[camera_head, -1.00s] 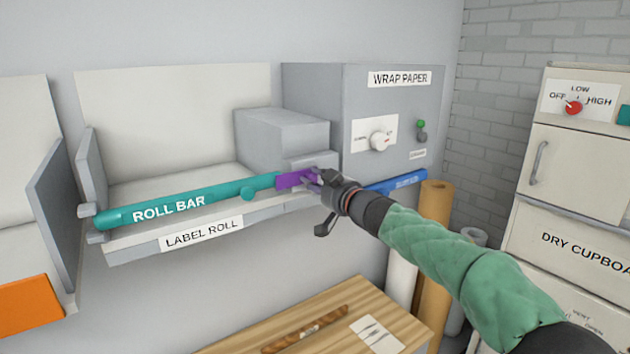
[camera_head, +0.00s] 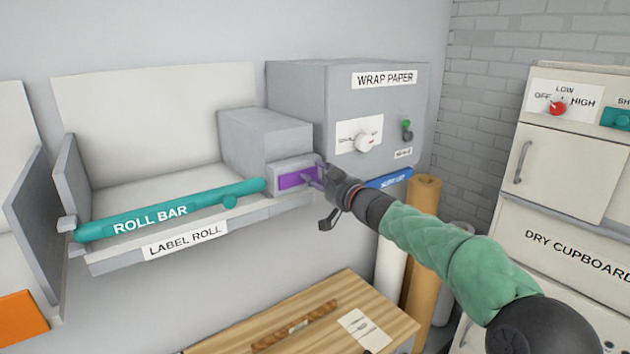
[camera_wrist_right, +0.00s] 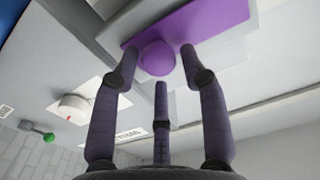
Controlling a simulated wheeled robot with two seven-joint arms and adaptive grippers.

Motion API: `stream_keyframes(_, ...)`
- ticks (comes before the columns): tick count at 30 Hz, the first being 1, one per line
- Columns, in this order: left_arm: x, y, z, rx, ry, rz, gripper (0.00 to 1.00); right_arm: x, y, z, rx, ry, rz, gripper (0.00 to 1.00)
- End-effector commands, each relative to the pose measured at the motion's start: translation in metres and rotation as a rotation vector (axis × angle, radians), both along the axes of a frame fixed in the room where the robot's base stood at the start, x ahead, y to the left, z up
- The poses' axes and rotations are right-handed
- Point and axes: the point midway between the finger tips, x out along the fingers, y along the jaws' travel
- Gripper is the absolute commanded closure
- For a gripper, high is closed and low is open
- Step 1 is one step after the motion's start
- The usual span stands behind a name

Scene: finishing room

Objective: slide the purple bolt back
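The purple bolt (camera_head: 297,178) sits in a grey housing at the right end of the label roll shelf. Its rounded purple knob (camera_wrist_right: 157,57) shows in the wrist view, standing out from a flat purple plate. My right gripper (camera_head: 314,177) is at the bolt, coming from the right. In the wrist view its fingers (camera_wrist_right: 158,62) are spread, one on either side of the knob, with a third behind. They look very close to the knob; firm contact cannot be told. The teal roll bar (camera_head: 170,210) lies along the shelf front, its right end clear of the bolt. My left gripper is not in view.
The grey wrap paper box (camera_head: 345,110) with a white dial (camera_head: 366,142) stands just right of the bolt. A wooden table (camera_head: 330,325) is below, paper rolls (camera_head: 418,250) beside it. The dry cupboard (camera_head: 560,180) is at the right.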

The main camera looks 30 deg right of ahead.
Motion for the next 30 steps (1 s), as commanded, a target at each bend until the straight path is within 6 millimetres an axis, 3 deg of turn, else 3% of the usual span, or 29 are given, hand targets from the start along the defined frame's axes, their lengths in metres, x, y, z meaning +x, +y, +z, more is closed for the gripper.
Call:
stream_keyframes(10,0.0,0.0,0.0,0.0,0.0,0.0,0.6,0.001,0.002,-0.007,0.002,0.011,0.005,0.48)
stream_keyframes(14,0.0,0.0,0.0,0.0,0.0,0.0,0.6,-0.009,0.001,-0.007,0.002,0.011,0.004,0.48)
stream_keyframes(30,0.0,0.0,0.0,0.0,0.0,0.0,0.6,-0.102,-0.008,-0.007,0.002,0.009,0.001,0.48)
